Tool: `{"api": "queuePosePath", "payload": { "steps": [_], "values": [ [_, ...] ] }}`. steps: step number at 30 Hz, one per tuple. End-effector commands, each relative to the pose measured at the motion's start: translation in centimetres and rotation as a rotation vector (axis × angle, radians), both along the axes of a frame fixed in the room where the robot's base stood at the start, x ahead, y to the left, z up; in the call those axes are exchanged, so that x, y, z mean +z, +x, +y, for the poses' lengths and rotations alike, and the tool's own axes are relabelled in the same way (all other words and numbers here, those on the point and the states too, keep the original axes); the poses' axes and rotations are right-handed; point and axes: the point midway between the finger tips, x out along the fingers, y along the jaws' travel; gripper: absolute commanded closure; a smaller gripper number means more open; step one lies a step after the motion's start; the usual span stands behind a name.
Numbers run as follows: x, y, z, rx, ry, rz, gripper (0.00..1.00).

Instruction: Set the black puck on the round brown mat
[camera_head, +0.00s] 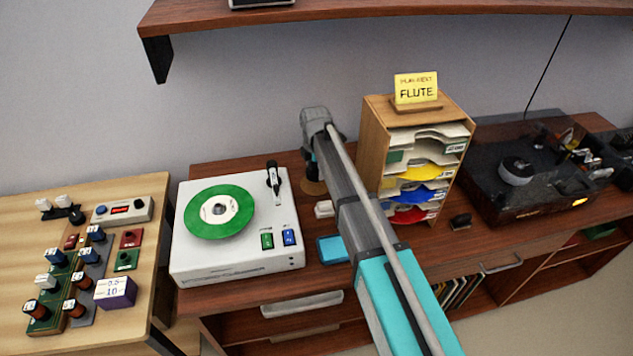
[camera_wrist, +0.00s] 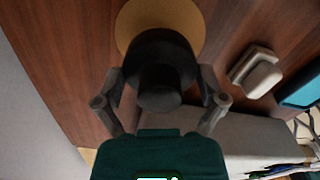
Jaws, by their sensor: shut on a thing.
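My gripper (camera_wrist: 161,78) is shut on the black puck (camera_wrist: 160,52), with one finger on each side of it in the wrist view. The puck has a wide dark body and a narrower round knob facing the camera. The round brown mat (camera_wrist: 168,12) lies on the wooden cabinet top and shows around the puck's far side. The puck covers the mat's near part; I cannot tell whether it touches the mat. In the head view the mat (camera_head: 313,188) shows beside my arm, which hides most of the gripper and puck.
A white turntable (camera_head: 190,255) with a green record stands left of the mat. A small white block (camera_head: 324,209) and a blue box (camera_head: 331,250) lie in front. A wooden record rack (camera_head: 375,140) stands close on the right, with a dark turntable (camera_head: 490,205) beyond it.

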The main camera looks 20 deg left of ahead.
Motion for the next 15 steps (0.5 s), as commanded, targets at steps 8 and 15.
{"api": "queuePosePath", "payload": {
  "steps": [8,15],
  "values": [
    [0.02,0.03,-0.05,-0.001,0.000,0.000,0.70],
    [-0.78,0.05,-0.08,-0.001,0.000,0.000,0.70]
  ]
}}
